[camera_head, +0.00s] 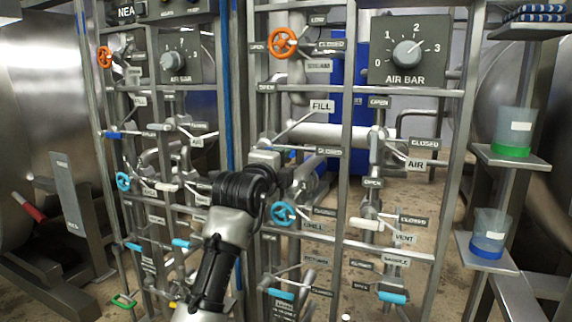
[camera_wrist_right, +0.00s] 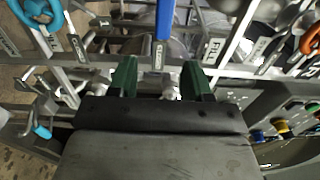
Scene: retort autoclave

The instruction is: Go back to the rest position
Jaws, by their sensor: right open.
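My right gripper (camera_wrist_right: 160,72) shows in the right wrist view with its two dark green fingers apart and nothing held between them. A blue handle (camera_wrist_right: 165,18) stands just beyond the gap between the fingertips; I cannot tell the exact distance. In the head view my right arm comes up from the bottom middle, and its dark wrist (camera_head: 245,188) is in front of the valve panel, left of the blue handwheel (camera_head: 284,213). The right fingers are not clearly visible there. My left gripper is not in view.
The panel's metal frame (camera_head: 348,150) carries pipes, levers, orange handwheels (camera_head: 282,42) and an AIR BAR dial (camera_head: 408,53) close around my arm. On the right, shelves hold a green-bottomed beaker (camera_head: 513,130) and a blue-bottomed beaker (camera_head: 490,232). A large steel vessel (camera_head: 40,110) stands left.

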